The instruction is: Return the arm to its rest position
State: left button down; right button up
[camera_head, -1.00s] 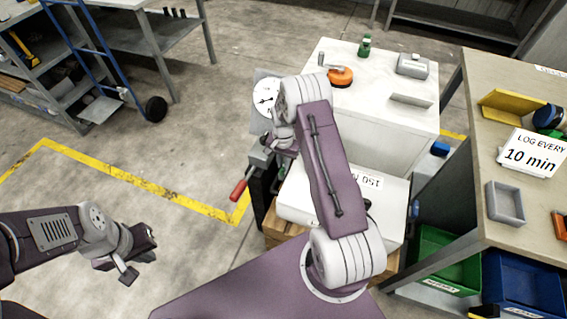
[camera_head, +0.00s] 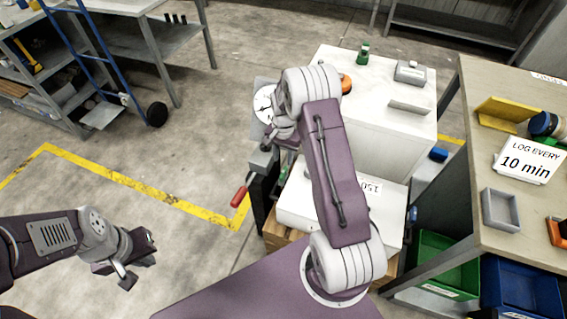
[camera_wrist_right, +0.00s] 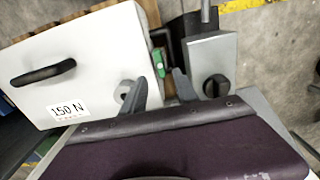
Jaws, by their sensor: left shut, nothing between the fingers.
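My right arm (camera_head: 335,180) reaches forward and bends back at the elbow, over the white machine. Its gripper is partly hidden behind the elbow in the head view, beside the dial gauge (camera_head: 264,104). In the right wrist view the two grey fingers of my right gripper (camera_wrist_right: 158,77) stand apart with nothing held between them. They are above the gap between the white case marked 150 N (camera_wrist_right: 85,65) and a grey block with a black knob (camera_wrist_right: 212,65). My left gripper (camera_head: 138,268) is shut and empty over bare floor at the lower left.
A red-handled lever (camera_head: 240,196) sticks out left of the machine. The white cabinet top (camera_head: 375,80) carries a green object (camera_head: 363,53), a grey weight and a partly hidden orange piece (camera_head: 346,84). A workbench (camera_head: 480,95) bounds the right.

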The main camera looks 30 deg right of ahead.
jog(key=shift+r, duration=0.55)
